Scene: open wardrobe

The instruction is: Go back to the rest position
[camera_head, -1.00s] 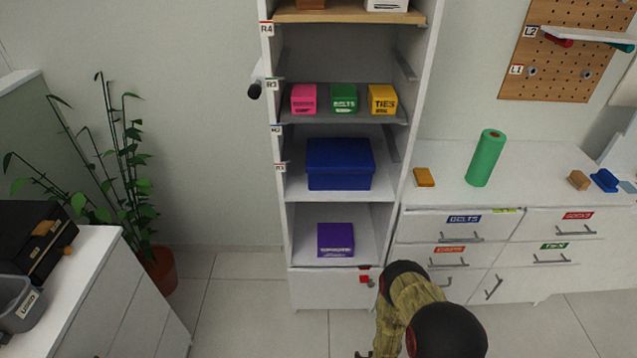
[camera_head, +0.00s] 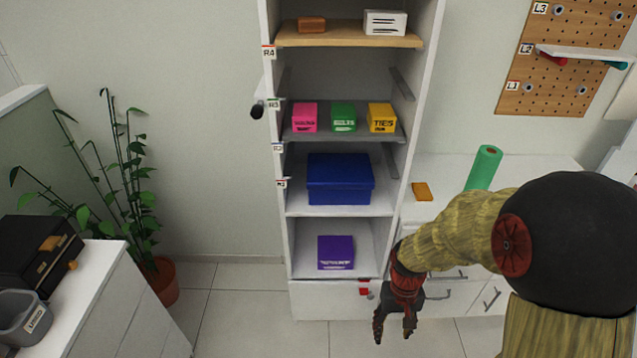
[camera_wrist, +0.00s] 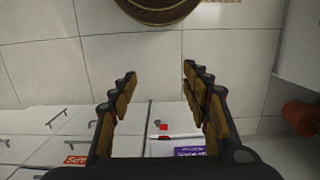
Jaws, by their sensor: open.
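My gripper (camera_head: 394,326) hangs in front of the wardrobe's lower right corner in the head view, fingers pointing down. In the wrist view my gripper (camera_wrist: 160,95) is open, with its two fingers wide apart and nothing between them. The open wardrobe (camera_head: 428,60) stands upright behind it. A purple box (camera_head: 336,253) sits on its lowest shelf, and a blue lidded box (camera_head: 339,180) on the shelf above. Pink (camera_head: 304,117), green (camera_head: 343,117) and yellow (camera_head: 381,118) boxes stand in a row higher up.
A white drawer unit (camera_head: 540,172) stands right of the wardrobe, with a green roll (camera_head: 484,167) and an orange block (camera_head: 422,191) on top. A potted plant (camera_head: 160,280) and a white cabinet (camera_head: 100,300) stand at left. The tiled floor (camera_head: 240,310) between is clear.

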